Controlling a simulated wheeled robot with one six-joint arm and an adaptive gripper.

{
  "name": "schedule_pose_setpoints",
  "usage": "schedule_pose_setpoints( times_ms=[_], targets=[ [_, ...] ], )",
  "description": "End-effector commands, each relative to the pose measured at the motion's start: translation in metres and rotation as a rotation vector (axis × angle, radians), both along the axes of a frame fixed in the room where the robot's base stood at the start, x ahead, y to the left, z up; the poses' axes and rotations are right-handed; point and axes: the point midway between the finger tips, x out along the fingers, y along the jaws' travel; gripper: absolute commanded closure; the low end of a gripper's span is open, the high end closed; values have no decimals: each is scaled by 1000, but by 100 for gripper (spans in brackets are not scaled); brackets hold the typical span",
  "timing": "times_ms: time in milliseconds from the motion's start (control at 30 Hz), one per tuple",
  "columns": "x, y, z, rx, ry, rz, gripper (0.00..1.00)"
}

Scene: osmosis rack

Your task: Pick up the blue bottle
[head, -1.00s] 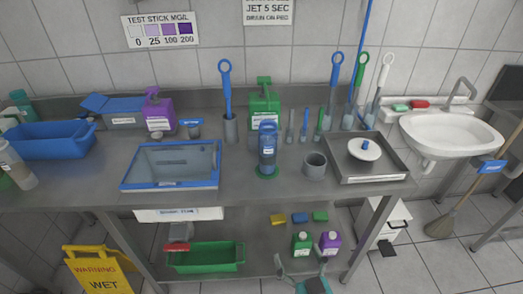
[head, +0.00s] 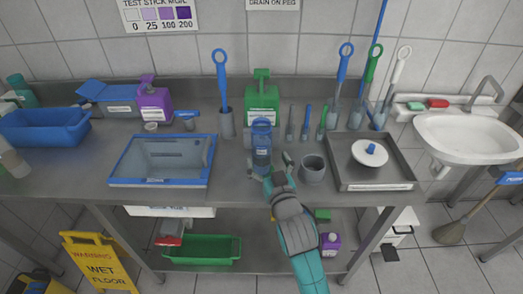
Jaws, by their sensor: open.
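The blue bottle (head: 262,143) stands upright on the steel counter, a translucent blue cylinder with a small label, near the middle of the head view. My gripper (head: 273,170) is open, just in front of the bottle's lower part and slightly to its right. One finger overlaps the bottle's base in the picture; I cannot tell whether it touches. The green disc under the bottle is hidden behind my gripper.
A grey cup (head: 313,169) stands close to the right of my gripper. A blue-framed tray (head: 163,182) lies to the left. A green jug (head: 262,103) and several small brushes stand behind. A steel tray (head: 398,184) with a white lid is further right.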

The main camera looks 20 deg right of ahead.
Motion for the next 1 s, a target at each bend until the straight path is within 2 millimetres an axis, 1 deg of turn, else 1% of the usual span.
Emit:
schedule_pose_setpoints(
  times_ms=[33,267,500,600,700,900,933,967,1000],
  targets=[
    [6,0,1,0,-1,0,9],
    [19,-1,1,0,-1,-1,9],
    [50,-3,5,0,-2,-1,9],
    [59,-4,4,0,-1,-1,9],
    [64,-4,4,0,-1,-1,9],
    [64,-4,4,0,0,-1,9],
    [64,-4,4,0,0,-1,11],
    [64,-4,4,0,0,-1,19],
    [64,-4,4,0,0,-1,29]
  ],
)
